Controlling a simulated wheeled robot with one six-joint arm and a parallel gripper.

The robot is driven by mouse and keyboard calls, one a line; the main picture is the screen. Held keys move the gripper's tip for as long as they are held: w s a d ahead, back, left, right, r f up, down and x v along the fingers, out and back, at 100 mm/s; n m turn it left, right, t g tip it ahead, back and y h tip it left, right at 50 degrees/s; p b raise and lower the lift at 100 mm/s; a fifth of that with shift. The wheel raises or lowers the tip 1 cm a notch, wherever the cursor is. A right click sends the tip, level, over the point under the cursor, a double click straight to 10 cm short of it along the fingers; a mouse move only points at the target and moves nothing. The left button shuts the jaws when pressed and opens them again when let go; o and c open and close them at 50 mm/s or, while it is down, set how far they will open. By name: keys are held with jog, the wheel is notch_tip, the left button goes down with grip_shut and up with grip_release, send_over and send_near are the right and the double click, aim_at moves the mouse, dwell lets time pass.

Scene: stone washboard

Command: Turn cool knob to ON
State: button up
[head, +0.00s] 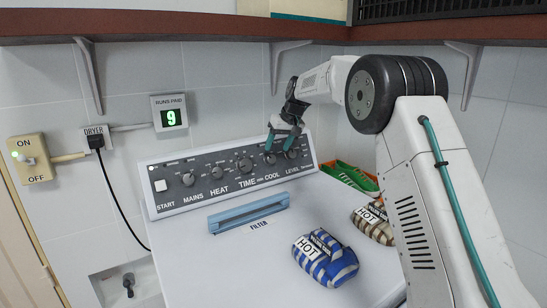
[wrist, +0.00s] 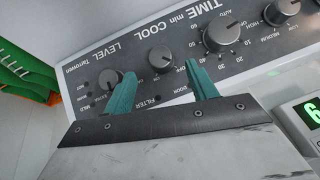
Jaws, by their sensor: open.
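The control panel (head: 165,202) tilts up at the back of the white machine, with a row of dark knobs. The cool knob (head: 270,158) is a small grey knob between the larger time knob (head: 245,165) and the level knob (head: 292,154). My gripper (head: 281,148) is open, its teal fingers in front of the panel by the cool and level knobs. In the wrist view, where the panel appears upside down, the cool knob (wrist: 161,60) lies between the two fingertips (wrist: 161,70). I cannot tell whether the fingers touch it. Its pointer setting is unclear.
A blue filter handle (head: 248,212) sits below the panel. A blue striped bundle (head: 325,258) and a brown striped bundle (head: 374,224) lie on the machine top. A wooden shelf (head: 200,27) runs above.

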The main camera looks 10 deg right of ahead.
aim_at(272, 158)
jog(key=x, duration=0.6)
jog(key=c, duration=1)
